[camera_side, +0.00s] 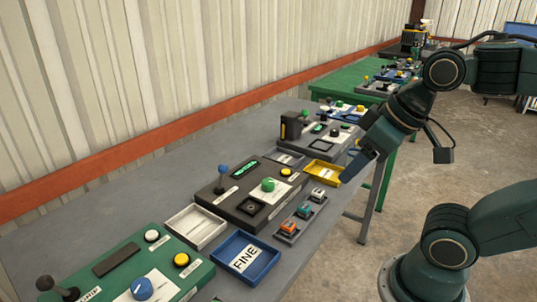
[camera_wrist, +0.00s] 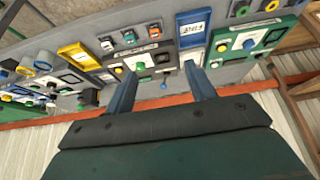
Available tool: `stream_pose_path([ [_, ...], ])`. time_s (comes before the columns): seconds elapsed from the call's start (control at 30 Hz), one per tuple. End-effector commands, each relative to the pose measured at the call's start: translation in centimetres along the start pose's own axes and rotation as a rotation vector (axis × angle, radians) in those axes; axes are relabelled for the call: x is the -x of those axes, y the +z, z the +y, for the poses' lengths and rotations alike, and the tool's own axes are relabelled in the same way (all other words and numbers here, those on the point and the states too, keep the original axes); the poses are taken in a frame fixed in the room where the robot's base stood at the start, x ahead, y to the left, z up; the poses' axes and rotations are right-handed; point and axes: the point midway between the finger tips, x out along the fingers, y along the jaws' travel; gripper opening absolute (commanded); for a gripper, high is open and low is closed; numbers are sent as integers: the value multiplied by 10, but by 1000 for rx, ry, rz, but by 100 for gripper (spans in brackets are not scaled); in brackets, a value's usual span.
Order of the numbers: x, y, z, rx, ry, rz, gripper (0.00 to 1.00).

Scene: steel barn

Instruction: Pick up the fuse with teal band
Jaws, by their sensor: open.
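The fuse with the teal band (camera_side: 304,212) sits in the middle of a short dark rack (camera_side: 290,238), between an orange-banded fuse (camera_side: 287,228) and a whitish one (camera_side: 317,195). In the wrist view the teal fuse (camera_wrist: 129,38) is also in the middle, beyond the fingertips. My gripper (camera_side: 354,166) is open and empty, above the table's front edge, to the right of and higher than the rack. Its two blue fingers (camera_wrist: 160,70) are spread apart in the wrist view, touching no fuse.
A yellow tray (camera_side: 323,175) lies behind the rack and a blue tray marked FINE (camera_side: 231,246) in front. A black control box (camera_side: 240,207) with a blue-topped lever (camera_side: 222,172) stands left of the rack. A green control panel (camera_side: 190,268) is nearer. Floor lies right of the table.

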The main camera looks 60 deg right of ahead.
Motion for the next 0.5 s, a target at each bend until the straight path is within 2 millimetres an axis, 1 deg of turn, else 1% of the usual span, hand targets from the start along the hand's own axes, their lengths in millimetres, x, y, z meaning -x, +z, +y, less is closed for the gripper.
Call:
stream_pose_path([
  [0.33, 0, -1, 0, 7, 1, -3, 53],
  [0.5, -4, -6, 2, 66, 5, -23, 53],
])
